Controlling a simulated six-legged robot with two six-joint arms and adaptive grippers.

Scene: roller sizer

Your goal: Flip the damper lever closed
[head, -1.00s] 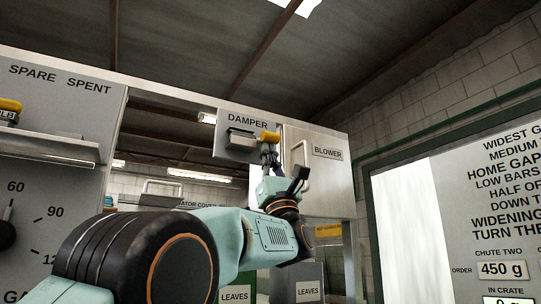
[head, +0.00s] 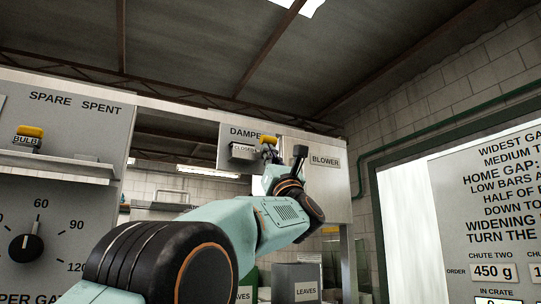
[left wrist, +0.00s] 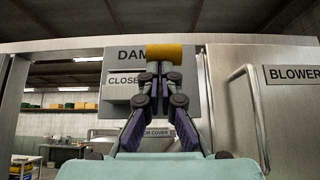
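My right gripper is in neither view.
The BLOWER panel (head: 325,180) with a vertical bar handle (left wrist: 250,115) stands close to the right of my gripper.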

